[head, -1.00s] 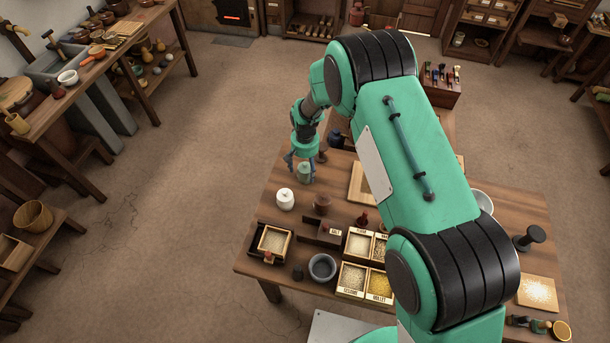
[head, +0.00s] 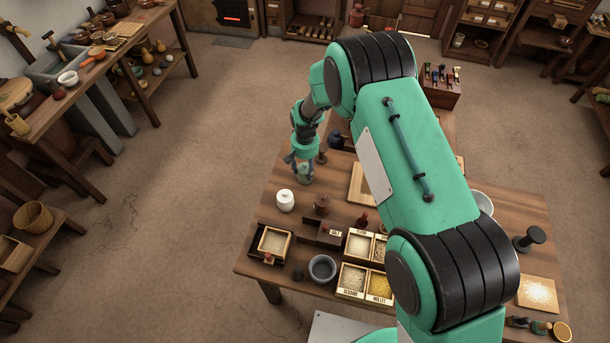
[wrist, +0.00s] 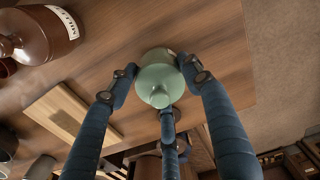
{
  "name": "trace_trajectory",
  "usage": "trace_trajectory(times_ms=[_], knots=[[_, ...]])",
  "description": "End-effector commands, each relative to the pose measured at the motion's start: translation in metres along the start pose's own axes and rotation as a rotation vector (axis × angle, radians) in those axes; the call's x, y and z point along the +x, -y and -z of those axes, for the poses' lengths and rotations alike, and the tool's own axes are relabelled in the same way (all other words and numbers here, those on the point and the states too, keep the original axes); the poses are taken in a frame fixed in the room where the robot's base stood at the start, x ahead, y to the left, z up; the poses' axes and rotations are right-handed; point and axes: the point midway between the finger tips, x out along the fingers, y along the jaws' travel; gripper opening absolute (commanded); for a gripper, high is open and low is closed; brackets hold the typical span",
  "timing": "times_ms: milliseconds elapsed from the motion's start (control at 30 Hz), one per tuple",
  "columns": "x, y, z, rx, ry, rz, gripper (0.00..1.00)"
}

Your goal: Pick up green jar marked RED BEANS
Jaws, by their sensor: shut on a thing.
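The green jar (head: 305,177) stands near the far left edge of the wooden table (head: 262,222). Whether the jar touches the table is hard to tell.
Grain boxes (head: 352,278) and a grey mortar (head: 322,268) fill the near side. Floor lies open to the left.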

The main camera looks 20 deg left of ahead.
Motion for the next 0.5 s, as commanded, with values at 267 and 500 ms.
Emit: trace_trajectory(times_ms=[267, 500], knots=[[-0.005, 0.0, 0.001, 0.0, -0.002, 0.0, 0.1], [-0.03, 0.0, 0.001, 0.0, -0.003, 0.001, 0.1]])
